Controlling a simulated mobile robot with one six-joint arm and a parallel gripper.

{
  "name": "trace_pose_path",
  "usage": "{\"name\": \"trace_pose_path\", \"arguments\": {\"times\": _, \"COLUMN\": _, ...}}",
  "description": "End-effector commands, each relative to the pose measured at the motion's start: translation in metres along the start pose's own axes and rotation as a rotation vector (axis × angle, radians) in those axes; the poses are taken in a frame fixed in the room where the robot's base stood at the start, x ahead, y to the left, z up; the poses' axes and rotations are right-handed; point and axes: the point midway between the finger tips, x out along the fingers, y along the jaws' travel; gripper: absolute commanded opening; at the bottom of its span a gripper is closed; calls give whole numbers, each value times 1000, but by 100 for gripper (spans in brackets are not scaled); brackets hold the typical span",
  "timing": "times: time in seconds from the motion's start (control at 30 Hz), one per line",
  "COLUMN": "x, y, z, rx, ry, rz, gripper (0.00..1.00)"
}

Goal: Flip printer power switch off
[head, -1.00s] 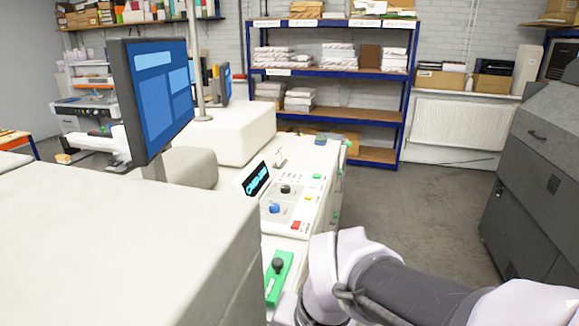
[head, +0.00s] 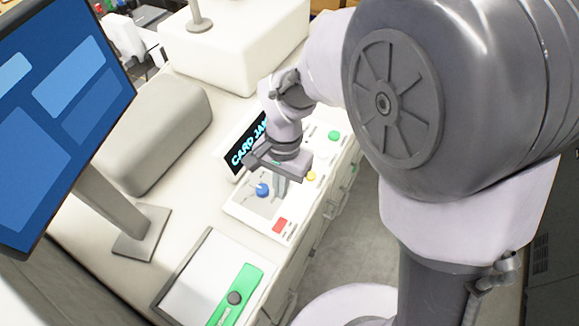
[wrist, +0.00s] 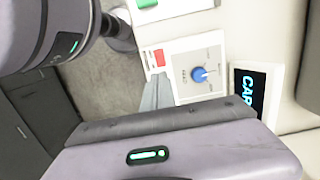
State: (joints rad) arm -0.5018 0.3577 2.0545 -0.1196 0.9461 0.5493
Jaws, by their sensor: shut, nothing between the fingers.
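The printer's cream control panel (head: 240,210) carries a blue knob (head: 262,190), a red button (head: 280,225) and a yellow button (head: 312,176). A green button (head: 334,135) sits farther back. My gripper (head: 279,192) is shut and empty, pointing down over the panel beside the blue knob, and hides part of it. In the wrist view the fingers (wrist: 157,86) overlap the panel's edge below the red button (wrist: 158,58), left of the blue knob (wrist: 198,74). I cannot tell whether they touch the panel. I cannot make out which control is the power switch.
A tilted display (head: 245,145) reading "CARD JAM" stands close behind the gripper. A green plate with a black knob (head: 235,297) lies nearer. A blue-screened monitor (head: 65,110) stands at left. Open floor (head: 325,235) lies right of the machine.

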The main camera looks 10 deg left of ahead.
Motion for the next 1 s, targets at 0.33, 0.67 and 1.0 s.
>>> {"name": "trace_pose_path", "arguments": {"times": 0.33, "x": 7, "y": 0, "z": 0, "rx": 0, "ry": -1, "rz": 1, "gripper": 0}}
{"name": "trace_pose_path", "arguments": {"times": 0.67, "x": 74, "y": 1, "z": 0, "rx": 0, "ry": -3, "rz": 3, "gripper": 0}}
{"name": "trace_pose_path", "arguments": {"times": 1.0, "x": 132, "y": 1, "z": 0, "rx": 1, "ry": -1, "rz": 1, "gripper": 0}}
